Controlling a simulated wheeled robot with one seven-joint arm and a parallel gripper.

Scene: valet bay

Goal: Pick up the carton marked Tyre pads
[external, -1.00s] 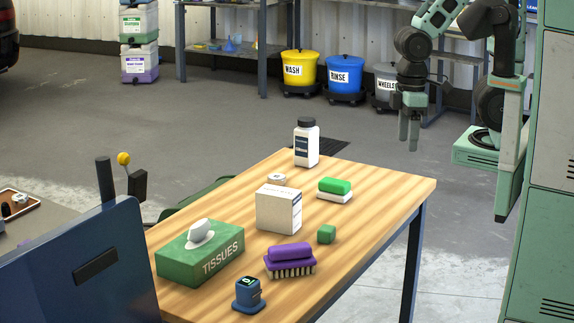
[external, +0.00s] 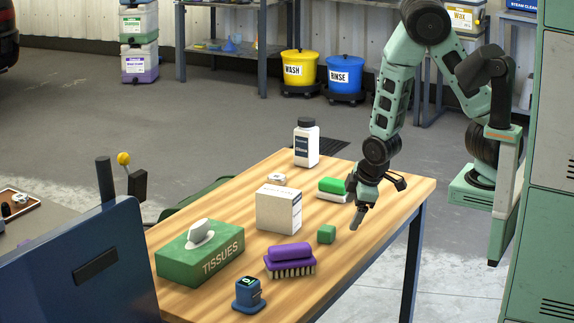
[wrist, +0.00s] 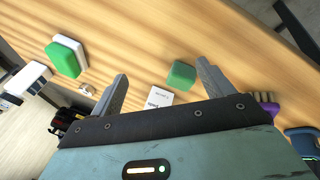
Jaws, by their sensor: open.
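A white carton (external: 278,208) stands upright near the middle of the wooden table in the external view; its small print is unreadable there. In the wrist view a white carton (wrist: 158,98) with tiny print shows between my fingers, beyond them and partly hidden by the gripper body. My gripper (external: 358,210) is over the table's right part, to the right of the carton and apart from it. In the wrist view my gripper (wrist: 163,80) has its two fingers spread with nothing held.
A green-and-white block (external: 333,187), a white bottle (external: 306,145), and a small white disc (external: 277,179) are behind. A purple brush (external: 290,258), tissue box (external: 200,255) and blue device (external: 248,294) are in front.

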